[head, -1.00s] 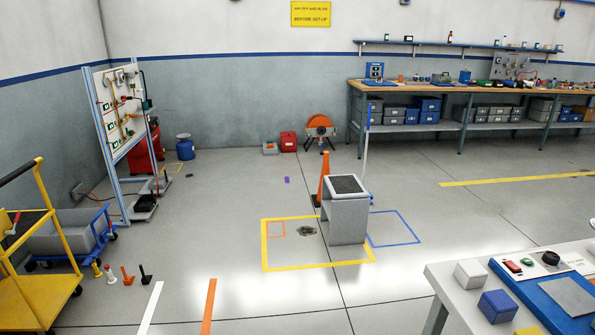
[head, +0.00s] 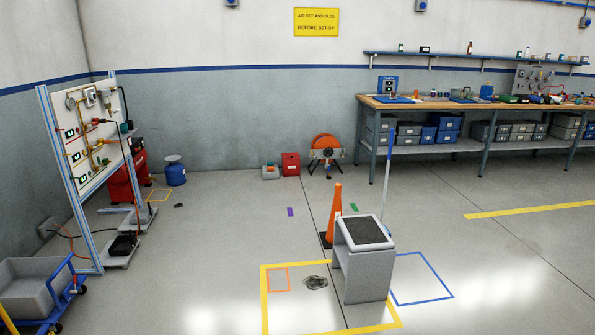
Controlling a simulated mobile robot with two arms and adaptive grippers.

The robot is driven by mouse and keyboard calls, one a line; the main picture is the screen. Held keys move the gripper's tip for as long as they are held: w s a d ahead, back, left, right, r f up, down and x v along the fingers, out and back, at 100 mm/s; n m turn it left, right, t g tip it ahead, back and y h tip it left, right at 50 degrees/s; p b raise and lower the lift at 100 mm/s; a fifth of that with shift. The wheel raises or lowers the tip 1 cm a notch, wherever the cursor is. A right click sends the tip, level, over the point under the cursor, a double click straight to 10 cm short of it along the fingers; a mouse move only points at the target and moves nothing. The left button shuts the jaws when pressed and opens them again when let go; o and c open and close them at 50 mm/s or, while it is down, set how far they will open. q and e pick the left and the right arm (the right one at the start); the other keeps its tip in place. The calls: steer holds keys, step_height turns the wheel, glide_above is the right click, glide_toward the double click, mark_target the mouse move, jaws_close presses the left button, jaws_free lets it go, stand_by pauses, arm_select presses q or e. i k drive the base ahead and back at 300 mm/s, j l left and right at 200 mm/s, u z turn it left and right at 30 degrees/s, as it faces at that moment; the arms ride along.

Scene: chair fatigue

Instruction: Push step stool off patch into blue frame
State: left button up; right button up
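The step stool (head: 365,270) is a grey box-like stool with a dark top pad. It stands upright on the floor, over the right side of the yellow floor square (head: 265,300), with its right edge at the blue frame (head: 432,263). The blue frame is a tape outline on the floor to the right of the stool, and its left part is hidden behind the stool. A dark patch (head: 315,283) lies on the floor inside the yellow square, just left of the stool and clear of its visible base. Neither of my grippers is in view.
An orange cone (head: 335,213) stands just behind the stool, and a thin blue-and-white pole (head: 387,180) stands behind it to the right. A blue cart (head: 72,285) is at the lower left. The floor left of the yellow square is clear.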

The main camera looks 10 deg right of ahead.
mark_target(366, 253)
steer(key=i+z, duration=0.3)
steer(key=i, duration=0.3)
steer(key=i+j+z, duration=0.1)
steer(key=i+z, duration=0.15)
steer(key=i, duration=0.35)
steer(key=i+j+z, duration=0.3)
steer(key=i, duration=0.25)
steer(key=i+l, duration=0.2)
steer(key=i, duration=0.2)
steer(key=i+l, duration=0.25)
steer(key=i+l+z, duration=0.1)
steer(key=i, duration=0.4)
steer(key=i+l+u, duration=0.45)
steer(key=u, duration=0.15)
steer(key=i+l+u, duration=0.15)
steer(key=l+u, duration=0.15)
steer(key=i+l+u, duration=0.1)
steer(key=l+u, duration=0.2)
steer(key=i+l+u, duration=0.1)
steer(key=l+u, duration=0.15)
steer(key=l, duration=0.25)
